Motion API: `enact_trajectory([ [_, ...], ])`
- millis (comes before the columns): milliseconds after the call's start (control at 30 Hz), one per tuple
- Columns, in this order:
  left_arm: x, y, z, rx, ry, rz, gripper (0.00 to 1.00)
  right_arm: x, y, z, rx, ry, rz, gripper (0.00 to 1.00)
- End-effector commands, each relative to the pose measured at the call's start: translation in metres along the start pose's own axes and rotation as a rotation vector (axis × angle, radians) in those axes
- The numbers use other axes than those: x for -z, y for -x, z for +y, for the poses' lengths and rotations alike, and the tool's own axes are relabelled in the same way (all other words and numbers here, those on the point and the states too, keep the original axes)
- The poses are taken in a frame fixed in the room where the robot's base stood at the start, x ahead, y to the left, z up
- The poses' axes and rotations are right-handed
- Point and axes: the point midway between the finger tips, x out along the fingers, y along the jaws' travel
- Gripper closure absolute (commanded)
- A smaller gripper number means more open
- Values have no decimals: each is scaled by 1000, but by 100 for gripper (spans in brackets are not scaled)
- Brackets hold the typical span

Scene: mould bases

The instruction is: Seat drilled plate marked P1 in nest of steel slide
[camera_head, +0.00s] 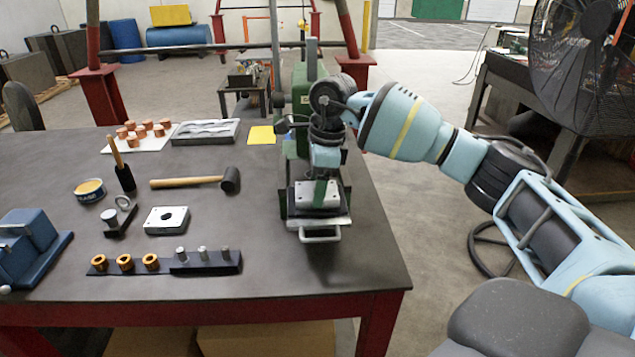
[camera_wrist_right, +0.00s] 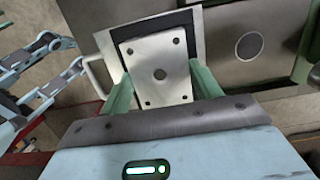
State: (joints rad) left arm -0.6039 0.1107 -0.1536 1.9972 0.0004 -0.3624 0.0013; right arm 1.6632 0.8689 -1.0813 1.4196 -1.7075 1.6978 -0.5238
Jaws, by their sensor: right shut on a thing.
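The drilled plate (camera_head: 309,197) is a pale metal block with a centre hole and corner holes, clearest in the right wrist view (camera_wrist_right: 147,77). My right gripper (camera_head: 320,190) is shut on it, with green fingers at two opposite edges. The plate lies over the dark nest (camera_wrist_right: 185,22) of the steel slide (camera_head: 318,222); a dark strip shows beside it. I cannot tell whether it rests in the nest or hangs just above. The slide's bar handle (camera_head: 321,236) faces me. No P1 mark is readable. My left gripper is not in view.
A green press (camera_head: 299,105) stands behind the slide. On the dark table (camera_head: 230,270) to the left are another holed plate (camera_head: 166,220), a mallet (camera_head: 190,182), a pin-and-bushing rack (camera_head: 205,262), a tin (camera_head: 90,190) and a blue vise (camera_head: 30,245). The table's right edge is close.

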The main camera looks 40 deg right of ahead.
Motion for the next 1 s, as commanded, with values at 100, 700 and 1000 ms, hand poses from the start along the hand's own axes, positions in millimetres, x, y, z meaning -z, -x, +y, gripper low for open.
enact_trajectory([
  [100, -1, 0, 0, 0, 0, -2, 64, 0, -1, 0, 1, 0, -2, 71],
  [700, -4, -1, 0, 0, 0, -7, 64, 0, -4, 0, 2, 0, -1, 17],
  [1000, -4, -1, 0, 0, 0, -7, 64, 1, -5, 0, -1, 0, 2, 11],
])
